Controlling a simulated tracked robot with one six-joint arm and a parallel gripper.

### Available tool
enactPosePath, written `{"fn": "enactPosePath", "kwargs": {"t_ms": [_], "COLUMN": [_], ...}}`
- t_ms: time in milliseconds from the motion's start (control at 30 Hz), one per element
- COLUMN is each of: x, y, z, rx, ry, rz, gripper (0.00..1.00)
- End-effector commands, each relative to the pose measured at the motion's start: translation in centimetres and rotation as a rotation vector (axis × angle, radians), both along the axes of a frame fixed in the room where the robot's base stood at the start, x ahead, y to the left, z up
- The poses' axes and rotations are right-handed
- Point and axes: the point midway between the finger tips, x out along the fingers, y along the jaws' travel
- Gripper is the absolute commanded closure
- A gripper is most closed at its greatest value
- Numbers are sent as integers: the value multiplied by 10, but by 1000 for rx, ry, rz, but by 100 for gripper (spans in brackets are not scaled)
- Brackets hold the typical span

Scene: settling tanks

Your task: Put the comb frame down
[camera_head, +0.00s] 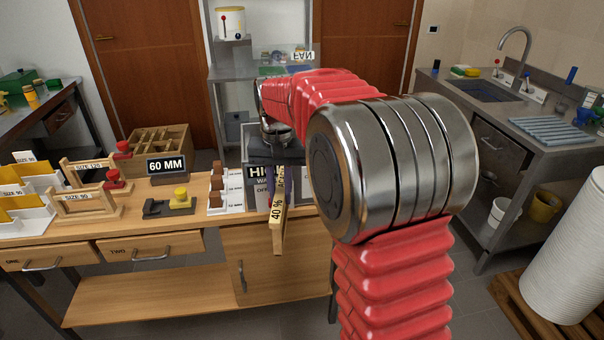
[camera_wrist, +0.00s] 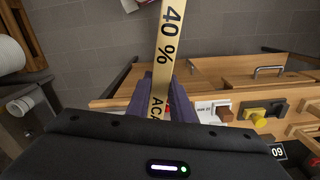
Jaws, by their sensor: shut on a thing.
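My gripper (camera_wrist: 165,92) has dark purple fingers and is shut on the comb frame (camera_wrist: 171,32), a pale wooden bar seen edge-on. Its face reads "40 %" and "ACA…", the rest hidden by the fingers. In the head view the comb frame (camera_head: 278,222) hangs tilted at the bench's front edge, by a dark box reading "HIGH" (camera_head: 256,187). The fingers (camera_head: 272,182) are partly covered by my wrist there. I cannot tell whether the frame touches the bench or the box.
The wooden bench (camera_head: 150,222) carries wooden frames labelled by size (camera_head: 85,204), a "60 MM" sign (camera_head: 167,165), a yellow-knobbed block (camera_head: 181,199) and a divided wooden box (camera_head: 160,143). White cards with brown blocks (camera_head: 217,192) stand close left of the comb frame. A sink counter (camera_head: 510,110) is at right.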

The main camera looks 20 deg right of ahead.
Motion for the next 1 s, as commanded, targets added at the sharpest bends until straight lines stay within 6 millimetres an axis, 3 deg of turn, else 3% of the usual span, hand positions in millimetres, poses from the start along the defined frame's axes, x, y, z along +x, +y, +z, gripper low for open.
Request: {"fn": "enactPosePath", "kwargs": {"t_ms": [100,333,1000], "x": [10,18,19], "y": [30,65,73], "z": [-32,-69,-73], "rx": [1,1,0], "ry": [4,0,-2], "rz": [204,456,498], "gripper": [100,100,100]}}
